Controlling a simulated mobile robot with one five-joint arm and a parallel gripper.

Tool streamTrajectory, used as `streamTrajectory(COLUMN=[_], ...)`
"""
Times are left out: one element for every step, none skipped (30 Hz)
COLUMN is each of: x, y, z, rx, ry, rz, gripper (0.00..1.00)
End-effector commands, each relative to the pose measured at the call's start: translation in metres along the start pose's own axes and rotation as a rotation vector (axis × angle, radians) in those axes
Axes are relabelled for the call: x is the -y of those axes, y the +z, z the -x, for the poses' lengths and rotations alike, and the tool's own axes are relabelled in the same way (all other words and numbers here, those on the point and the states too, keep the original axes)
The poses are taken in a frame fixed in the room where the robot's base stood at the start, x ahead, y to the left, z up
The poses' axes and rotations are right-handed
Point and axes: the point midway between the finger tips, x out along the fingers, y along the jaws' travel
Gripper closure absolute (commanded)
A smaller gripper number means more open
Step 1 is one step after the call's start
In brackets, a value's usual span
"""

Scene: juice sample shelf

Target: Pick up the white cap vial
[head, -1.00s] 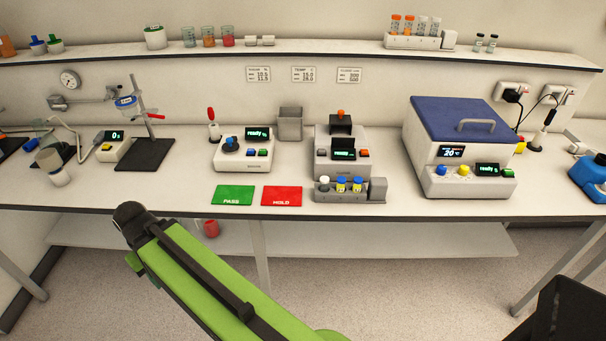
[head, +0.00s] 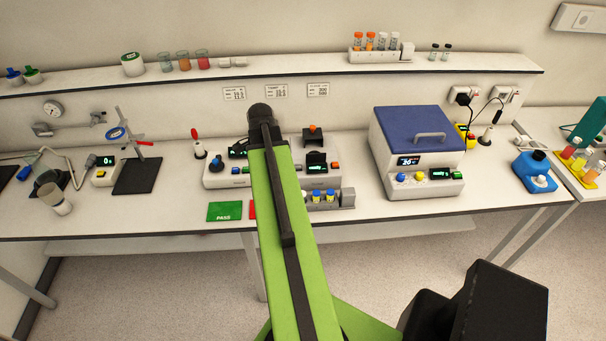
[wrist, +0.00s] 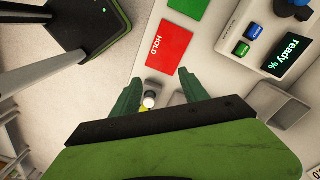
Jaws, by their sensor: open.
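In the wrist view the two green fingers of my gripper (wrist: 159,77) are spread apart. A small white round top, likely the white cap vial (wrist: 149,102), shows between them, nearer the left finger. I cannot tell how far below the fingers it is, and its body is mostly hidden. Blue-capped vials (head: 330,196) show in the rack just right of the arm. My gripper is hidden in the head view.
The red HOLD card (wrist: 162,51) lies close to the fingers, with the green PASS card (head: 225,211) beside it. A blue-lidded machine (head: 417,145) stands right of the rack.

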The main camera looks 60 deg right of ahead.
Motion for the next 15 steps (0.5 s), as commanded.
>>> streamTrajectory(x=[-0.015,-0.023,-0.033,-0.039,-0.044,-0.049,-0.052,-0.054,-0.056,-0.056,-0.056,-0.056,-0.056,-0.056,-0.056], y=[-0.035,-0.051,-0.068,-0.078,-0.086,-0.094,-0.098,-0.101,-0.103,-0.104,-0.104,-0.103,-0.103,-0.103,-0.103], z=[0.035,0.041,0.048,0.051,0.054,0.056,0.056,0.056,0.055,0.055,0.053,0.051,0.049,0.047,0.042], rx=[0.001,0.001,0.001,0.001,0.001,0.001,0.001,0.001,0.001,0.000,0.000,0.000,0.000,0.000,0.000], ry=[0.000,0.000,0.000,0.000,0.000,0.000,0.000,0.000,0.000,0.000,0.000,0.000,0.000,0.000,0.000], rz=[-0.138,-0.209,-0.290,-0.340,-0.379,-0.420,-0.442,-0.457,-0.468,-0.472,-0.473,-0.472,-0.471,-0.470,-0.470], gripper=[0.48,0.48,0.48,0.48,0.48,0.48,0.48,0.48,0.48,0.48,0.48,0.48,0.48,0.48,0.48])
